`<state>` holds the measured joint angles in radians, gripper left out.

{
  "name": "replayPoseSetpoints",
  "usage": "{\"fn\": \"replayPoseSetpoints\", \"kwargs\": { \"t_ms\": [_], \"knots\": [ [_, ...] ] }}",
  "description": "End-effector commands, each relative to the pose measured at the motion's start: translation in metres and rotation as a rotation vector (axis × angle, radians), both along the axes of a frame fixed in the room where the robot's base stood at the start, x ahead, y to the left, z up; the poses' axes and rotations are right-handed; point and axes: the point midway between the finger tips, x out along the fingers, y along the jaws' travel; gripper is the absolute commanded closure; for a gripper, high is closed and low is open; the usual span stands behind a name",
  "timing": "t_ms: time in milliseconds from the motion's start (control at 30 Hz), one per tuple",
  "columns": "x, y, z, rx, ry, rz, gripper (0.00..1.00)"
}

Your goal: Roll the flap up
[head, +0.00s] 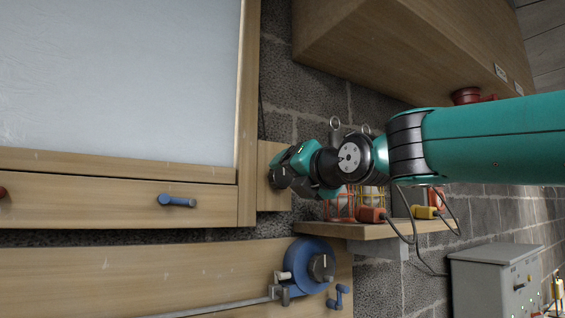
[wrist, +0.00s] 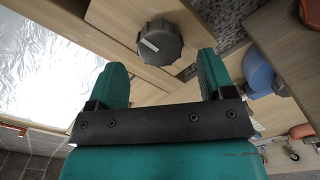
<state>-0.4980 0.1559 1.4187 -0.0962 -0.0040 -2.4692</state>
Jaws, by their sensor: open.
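The flap appears to be the pale, slightly creased sheet (head: 115,75) in a wooden frame (head: 247,95) at the left of the head view. In the wrist view a shiny silvery sheet (wrist: 45,65) shows at the left. A dark grey ribbed knob (wrist: 158,42) with a white mark sits on a wooden panel. My gripper (wrist: 160,68) is open, its two teal fingers apart with the knob just beyond and between their tips. I cannot tell whether they touch it. In the head view my gripper (head: 288,178) is at the wooden block (head: 268,160) right of the frame.
A blue handle (head: 177,200) is on the frame's lower rail. A shelf (head: 375,229) with orange and yellow items is right of my gripper. A wooden cabinet (head: 410,45) hangs above; a grey box (head: 490,275) stands lower right.

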Motion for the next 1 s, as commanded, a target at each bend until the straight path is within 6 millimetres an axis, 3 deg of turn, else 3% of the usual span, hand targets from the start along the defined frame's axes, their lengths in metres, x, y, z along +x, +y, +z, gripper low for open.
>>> {"fn": "replayPoseSetpoints", "kwargs": {
  "t_ms": [233, 633, 833, 1000],
  "knots": [
    [0.029, 0.020, 0.002, 0.000, 0.001, 0.001, 0.25],
    [0.035, 0.024, -0.001, 0.000, 0.000, 0.000, 0.25],
    [0.034, 0.023, 0.000, 0.000, 0.000, 0.000, 0.71],
    [0.034, 0.023, 0.000, 0.002, 0.002, 0.000, 0.74]
  ]
}}
